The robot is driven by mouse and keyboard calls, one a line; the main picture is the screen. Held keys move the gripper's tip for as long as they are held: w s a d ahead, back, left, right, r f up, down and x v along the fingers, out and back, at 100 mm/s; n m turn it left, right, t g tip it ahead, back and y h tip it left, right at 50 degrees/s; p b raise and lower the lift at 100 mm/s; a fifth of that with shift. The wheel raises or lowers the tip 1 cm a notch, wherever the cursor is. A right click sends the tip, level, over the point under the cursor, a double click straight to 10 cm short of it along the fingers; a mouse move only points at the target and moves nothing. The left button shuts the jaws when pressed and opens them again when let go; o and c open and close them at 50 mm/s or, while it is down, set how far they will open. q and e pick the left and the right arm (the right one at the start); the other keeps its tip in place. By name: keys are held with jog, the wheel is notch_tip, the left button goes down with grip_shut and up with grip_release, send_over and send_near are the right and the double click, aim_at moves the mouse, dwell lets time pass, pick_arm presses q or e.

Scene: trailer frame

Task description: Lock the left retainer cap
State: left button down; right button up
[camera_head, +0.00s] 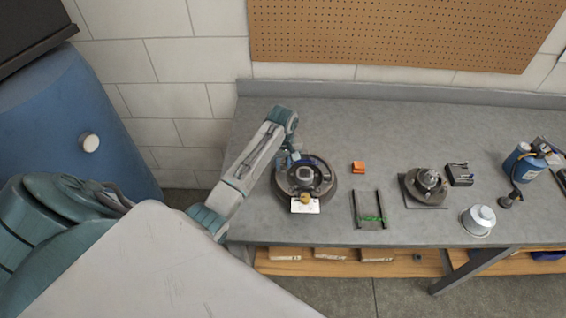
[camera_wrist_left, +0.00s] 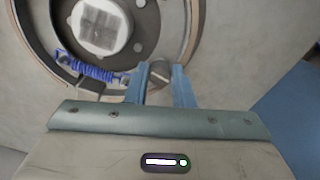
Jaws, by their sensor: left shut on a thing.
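A round dark brake assembly (camera_head: 328,188) with a pale central hub (camera_head: 305,174) lies on the grey bench. In the left wrist view its hub (camera_wrist_left: 101,27) and a blue coil spring (camera_wrist_left: 88,68) show close up. My left gripper (camera_head: 288,160) is at the left side of the assembly in the head view. In the left wrist view its two blue fingers (camera_wrist_left: 160,84) are shut on a small round metal piece (camera_wrist_left: 159,72), which looks like the left retainer cap. The fingers partly cover it, so its locked state cannot be told. My right gripper is out of view.
A white tag (camera_head: 306,206) with a brass-coloured round piece (camera_head: 305,197) is at the assembly's front.

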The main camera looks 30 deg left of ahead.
pick_arm(q)
jog(key=m, duration=1.2)
jog(key=shift+m, duration=2.1)
jog(key=shift+r, duration=0.1)
jog(key=c, duration=1.3)
grip_release()
jog(key=shift+o, duration=0.2)
